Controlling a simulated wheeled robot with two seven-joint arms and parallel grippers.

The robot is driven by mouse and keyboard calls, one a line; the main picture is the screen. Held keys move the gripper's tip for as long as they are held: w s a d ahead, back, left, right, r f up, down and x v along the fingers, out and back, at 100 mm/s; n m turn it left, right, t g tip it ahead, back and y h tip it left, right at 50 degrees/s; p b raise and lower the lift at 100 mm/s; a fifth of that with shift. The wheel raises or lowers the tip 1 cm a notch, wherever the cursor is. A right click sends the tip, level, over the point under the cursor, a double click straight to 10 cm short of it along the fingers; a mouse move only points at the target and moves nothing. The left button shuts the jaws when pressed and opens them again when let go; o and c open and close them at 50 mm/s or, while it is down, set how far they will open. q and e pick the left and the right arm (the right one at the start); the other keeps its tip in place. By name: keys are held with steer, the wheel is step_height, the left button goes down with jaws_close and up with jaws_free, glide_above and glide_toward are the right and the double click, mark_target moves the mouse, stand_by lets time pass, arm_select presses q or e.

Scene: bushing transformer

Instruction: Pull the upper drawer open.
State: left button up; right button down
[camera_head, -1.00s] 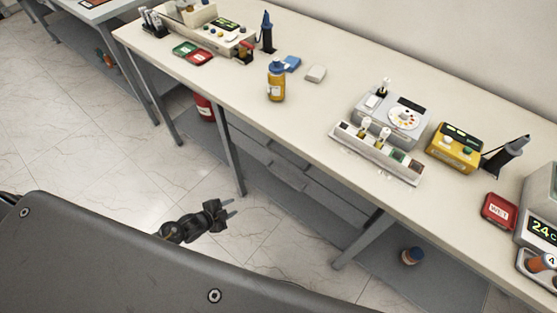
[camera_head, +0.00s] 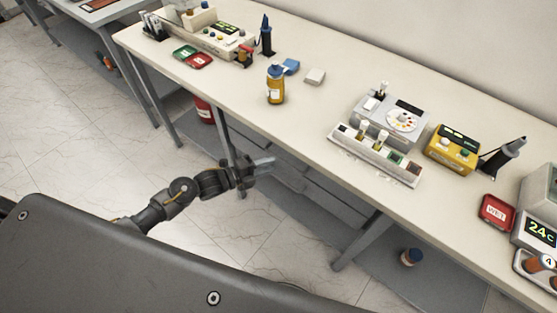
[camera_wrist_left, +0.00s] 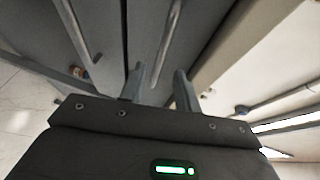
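The drawer unit (camera_head: 318,196) hangs under the long bench, with grey fronts in the head view. In the left wrist view, the upper drawer (camera_wrist_left: 205,35) is the grey panel beside the pale bench edge. Its bar handle (camera_wrist_left: 168,42) runs toward the gap between my fingers. The lower drawer's handle (camera_wrist_left: 76,30) shows farther left. My left gripper (camera_head: 268,164) is in front of the upper drawer, partly hiding it. Its fingers (camera_wrist_left: 161,84) are apart, with nothing visibly clamped. I cannot tell whether they touch the handle. The upper drawer looks closed. My right gripper is out of view.
The bench top (camera_head: 230,85) overhangs the drawers, just above my left gripper. A grey bench leg (camera_head: 228,140) stands close to the left of the gripper. A brown bottle (camera_head: 411,256) stands on the low shelf at right. Open floor (camera_head: 90,150) lies at left.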

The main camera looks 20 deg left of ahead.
arm_select(q)
steer(key=x, duration=0.4)
steer(key=shift+w+d+f+p, duration=0.1)
steer(key=shift+d+p, duration=0.05)
steer(key=shift+p, duration=0.15)
jaws_close()
